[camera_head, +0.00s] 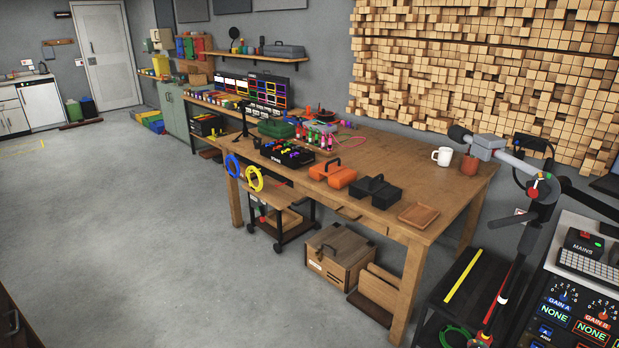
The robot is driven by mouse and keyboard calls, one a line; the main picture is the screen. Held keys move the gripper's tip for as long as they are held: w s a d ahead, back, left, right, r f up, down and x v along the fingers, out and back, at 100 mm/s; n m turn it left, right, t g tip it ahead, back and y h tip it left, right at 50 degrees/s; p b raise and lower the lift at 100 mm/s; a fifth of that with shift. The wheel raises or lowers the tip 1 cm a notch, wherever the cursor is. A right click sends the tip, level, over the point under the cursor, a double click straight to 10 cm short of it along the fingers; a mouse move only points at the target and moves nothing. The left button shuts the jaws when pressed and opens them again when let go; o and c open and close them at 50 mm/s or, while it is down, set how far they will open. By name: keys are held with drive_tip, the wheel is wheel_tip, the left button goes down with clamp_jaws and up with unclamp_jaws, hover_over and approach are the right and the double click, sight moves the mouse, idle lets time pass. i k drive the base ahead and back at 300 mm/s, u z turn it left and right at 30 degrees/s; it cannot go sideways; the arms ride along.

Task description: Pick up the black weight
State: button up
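A black block with a raised handle on top (379,192), which looks like the black weight, rests upright on the wooden workbench (410,155) near its front edge. An orange block of similar shape with a dark handle (332,175) stands just left of it. A grey and black jointed arm (490,146) reaches in from the right, over the bench's right end and apart from the black block. I cannot make out any gripper fingers on it. Nothing touches the black block's handle.
A small brown tray (418,215) lies right of the black block. A white mug (442,156) and a reddish cup (469,165) stand behind. A black case with coloured items (287,153) is farther left. A control panel (580,305) fills the lower right. The floor on the left is clear.

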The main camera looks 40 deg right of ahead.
sight(384, 195)
drive_tip(key=u, duration=0.05)
drive_tip(key=i, duration=1.25)
drive_tip(key=u, duration=0.05)
